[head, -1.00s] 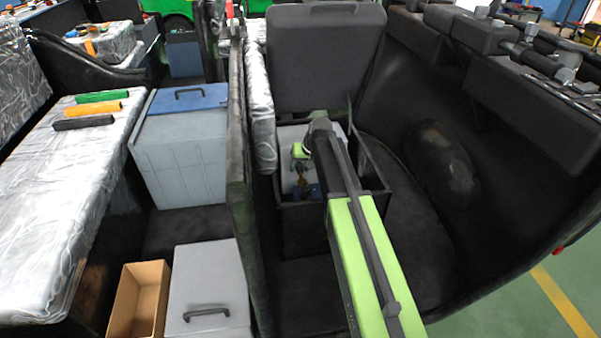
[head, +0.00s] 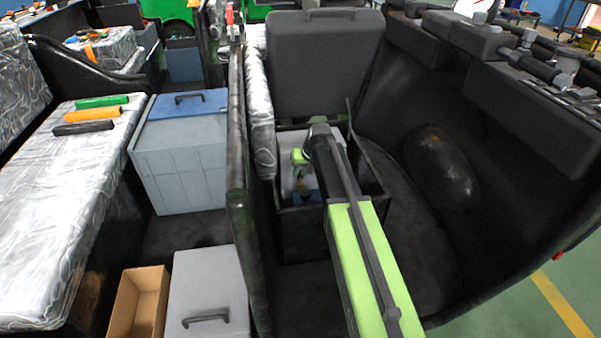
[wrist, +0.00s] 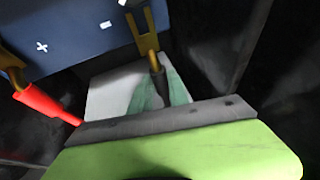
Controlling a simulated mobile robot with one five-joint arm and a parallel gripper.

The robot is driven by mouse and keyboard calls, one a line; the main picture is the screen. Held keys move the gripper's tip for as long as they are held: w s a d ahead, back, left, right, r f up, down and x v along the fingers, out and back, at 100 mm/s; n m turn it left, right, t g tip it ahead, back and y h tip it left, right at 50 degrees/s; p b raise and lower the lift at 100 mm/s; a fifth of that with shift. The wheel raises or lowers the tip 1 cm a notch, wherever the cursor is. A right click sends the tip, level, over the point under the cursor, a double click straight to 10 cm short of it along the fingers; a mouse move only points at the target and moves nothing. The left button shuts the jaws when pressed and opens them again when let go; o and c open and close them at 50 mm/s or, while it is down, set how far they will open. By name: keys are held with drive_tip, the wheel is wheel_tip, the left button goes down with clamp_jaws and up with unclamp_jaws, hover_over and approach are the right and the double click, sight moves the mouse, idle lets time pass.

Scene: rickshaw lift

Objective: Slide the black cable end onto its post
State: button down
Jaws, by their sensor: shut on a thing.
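In the wrist view, the black cable end (wrist: 159,85) has a brass forked lug (wrist: 147,42) that points up over the edge of the blue battery (wrist: 85,30). My gripper (wrist: 160,92) is shut on the black sleeve below the lug. The lug's prongs lie near the white minus mark. I cannot make out the post or tell whether the fork touches it. A red cable end (wrist: 45,104) with a brass lug lies at the left, near the plus mark. In the head view, my gripper (head: 300,170) is down inside the black battery box (head: 300,235), partly hidden by my arm.
The box walls stand close around my gripper. A raised dark lid or seat back (head: 325,60) stands behind the box. A dark upright rail (head: 238,190) is on the left. The dark floor to the right is mostly clear, with a rounded black hump (head: 441,168).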

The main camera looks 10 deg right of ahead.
idle(0.8)
drive_tip(key=s, duration=0.5)
drive_tip(key=c, duration=1.3)
unclamp_jaws()
drive_tip(key=shift+d, duration=0.1)
drive_tip(key=shift+o, duration=0.2)
drive_tip(key=shift+r, duration=0.1)
drive_tip(key=shift+s+r+p, duration=0.1)
drive_tip(key=shift+r+p, duration=0.2)
drive_tip(key=shift+p, duration=0.1)
drive_tip(key=p+v, duration=1.5)
drive_tip(key=v, duration=0.1)
drive_tip(key=shift+r, duration=0.3)
